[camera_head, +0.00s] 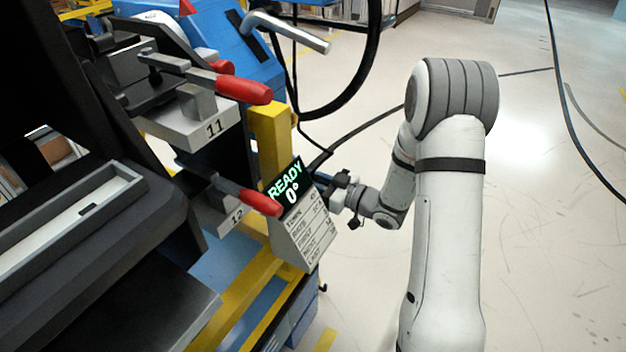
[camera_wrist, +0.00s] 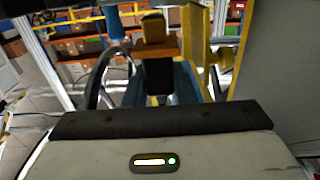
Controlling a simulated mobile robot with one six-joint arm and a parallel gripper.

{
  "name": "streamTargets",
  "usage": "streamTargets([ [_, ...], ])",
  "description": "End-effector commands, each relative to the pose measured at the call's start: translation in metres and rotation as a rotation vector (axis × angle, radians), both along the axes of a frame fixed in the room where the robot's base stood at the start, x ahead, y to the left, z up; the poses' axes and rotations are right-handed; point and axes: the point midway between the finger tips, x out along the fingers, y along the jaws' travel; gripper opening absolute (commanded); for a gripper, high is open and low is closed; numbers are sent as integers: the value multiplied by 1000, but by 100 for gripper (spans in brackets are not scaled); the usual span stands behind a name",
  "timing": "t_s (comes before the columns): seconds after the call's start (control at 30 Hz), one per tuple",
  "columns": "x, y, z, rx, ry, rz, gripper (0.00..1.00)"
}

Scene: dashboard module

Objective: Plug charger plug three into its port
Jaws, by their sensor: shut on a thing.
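My gripper (camera_head: 341,188) is small in the head view, at the end of my arm and just right of the sign reading "READY 0°" (camera_head: 290,190). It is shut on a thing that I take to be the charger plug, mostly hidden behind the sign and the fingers. A black cable (camera_head: 365,128) runs from beside the gripper up to the right. I cannot make out a port in either view, or whether the plug touches one. The wrist view shows a grey housing with a lit indicator (camera_wrist: 154,162) and a black bar, but no clear fingertips.
Red-handled clamps (camera_head: 243,88) marked 11 and 12 and a bent metal bar (camera_head: 290,30) stand left of my arm. A yellow post (camera_head: 270,135) rises behind the sign. Black cables cross the floor at right. The floor (camera_head: 550,230) right of my arm is otherwise open.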

Motion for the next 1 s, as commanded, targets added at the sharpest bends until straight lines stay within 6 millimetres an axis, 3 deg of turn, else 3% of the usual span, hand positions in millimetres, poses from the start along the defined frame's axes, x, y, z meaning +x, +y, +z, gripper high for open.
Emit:
streamTargets([
  [1.0,0,0,-25,0,0,0,0],
])
